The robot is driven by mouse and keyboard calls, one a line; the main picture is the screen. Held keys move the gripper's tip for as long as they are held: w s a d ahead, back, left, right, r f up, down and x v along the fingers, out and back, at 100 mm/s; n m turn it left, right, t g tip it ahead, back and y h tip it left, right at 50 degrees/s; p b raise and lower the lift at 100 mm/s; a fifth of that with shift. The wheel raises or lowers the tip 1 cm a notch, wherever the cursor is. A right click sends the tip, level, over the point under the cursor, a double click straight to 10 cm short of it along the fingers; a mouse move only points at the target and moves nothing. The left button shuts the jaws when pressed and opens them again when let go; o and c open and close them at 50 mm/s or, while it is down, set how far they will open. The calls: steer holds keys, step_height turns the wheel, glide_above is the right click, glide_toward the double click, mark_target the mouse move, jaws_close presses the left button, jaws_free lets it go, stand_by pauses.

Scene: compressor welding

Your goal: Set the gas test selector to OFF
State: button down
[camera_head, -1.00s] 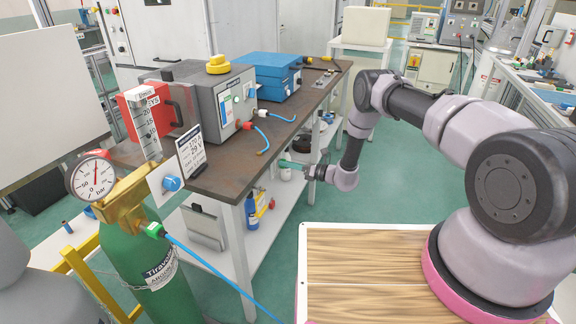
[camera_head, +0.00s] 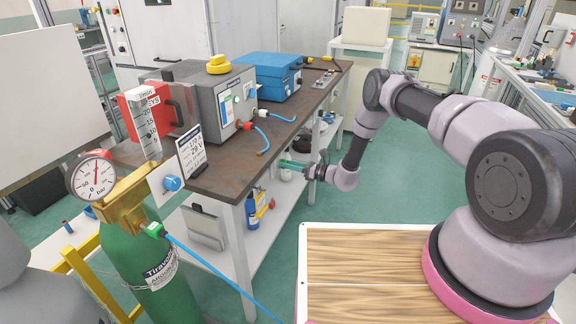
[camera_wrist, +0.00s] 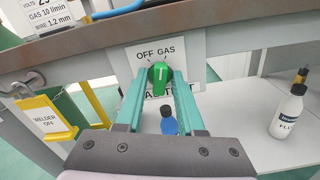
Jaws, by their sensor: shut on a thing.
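The gas test selector is a green knob (camera_wrist: 160,72) on a white plate (camera_wrist: 145,52) under the bench edge, seen in the wrist view. The plate reads OFF at upper left and GAS at upper right; its lower lettering is partly hidden by my fingers. A white mark on the knob points roughly upward, and I cannot tell which word it meets. My gripper (camera_wrist: 164,79) has its teal fingers closed on the knob's two sides. In the head view my gripper (camera_head: 290,165) is at the bench's right side; the knob is hidden there.
The bench top (camera_head: 225,175) overhangs the plate. A yellow WELDER OFF tag (camera_wrist: 48,118) hangs at left. A green gas cylinder (camera_head: 150,260) stands nearby.

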steer(key=shift+s+f+n, duration=0.1)
steer(key=shift+n, duration=4.4)
steer(key=c, duration=0.8)
jaws_free()
steer(key=shift+d, duration=0.1)
steer(key=v, duration=1)
steer(key=shift+d, duration=0.35)
steer(key=shift+s, duration=0.15)
